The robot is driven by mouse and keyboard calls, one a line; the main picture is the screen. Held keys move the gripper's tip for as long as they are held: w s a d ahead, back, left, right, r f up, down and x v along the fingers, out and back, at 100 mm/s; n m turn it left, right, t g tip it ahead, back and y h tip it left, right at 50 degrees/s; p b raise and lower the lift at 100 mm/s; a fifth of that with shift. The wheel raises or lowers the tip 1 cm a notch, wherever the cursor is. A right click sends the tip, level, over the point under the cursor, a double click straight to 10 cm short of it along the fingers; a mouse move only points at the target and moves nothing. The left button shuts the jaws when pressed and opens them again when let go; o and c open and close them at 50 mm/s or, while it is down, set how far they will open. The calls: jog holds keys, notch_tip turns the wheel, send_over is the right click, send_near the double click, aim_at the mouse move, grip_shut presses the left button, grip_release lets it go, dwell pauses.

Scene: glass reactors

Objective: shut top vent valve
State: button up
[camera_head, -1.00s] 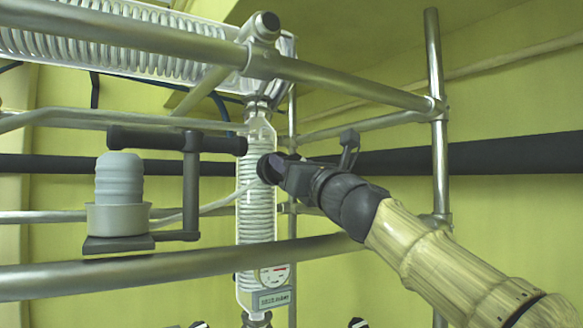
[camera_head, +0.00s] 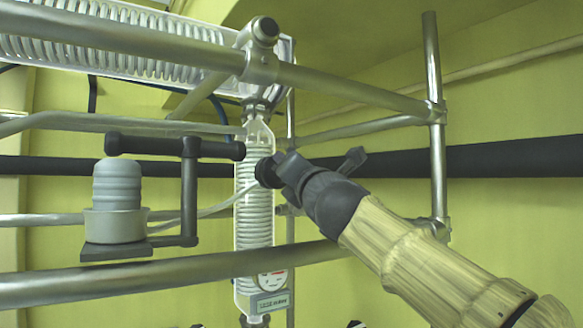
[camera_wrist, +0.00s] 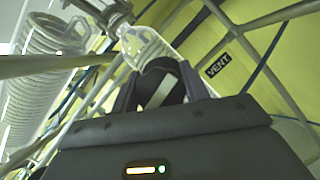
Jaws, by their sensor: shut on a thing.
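The vent valve handle (camera_head: 265,172) is a dark round knob at the right side of the upper part of the coiled glass column (camera_head: 254,215). My gripper (camera_head: 279,168) reaches it from the right and is shut on it. In the wrist view, the dark curved handle (camera_wrist: 160,70) sits between my two fingers (camera_wrist: 160,88).
A metal pipe frame (camera_head: 350,85) crosses above the arm, with an upright post (camera_head: 436,130) at the right. A grey cylinder on a bracket (camera_head: 117,200) stands left of the column. A horizontal coiled condenser (camera_head: 130,45) runs along the top.

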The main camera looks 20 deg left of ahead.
jog(key=shift+m+h, duration=0.3)
jog(key=shift+m, duration=0.5)
jog(key=shift+r, duration=0.1)
jog(key=o, duration=1)
jog(key=shift+w, duration=0.1)
jog(key=b+v, duration=0.2)
jog(key=v, duration=1.5)
jog(key=shift+s+f, duration=0.2)
jog(key=shift+f, duration=0.05)
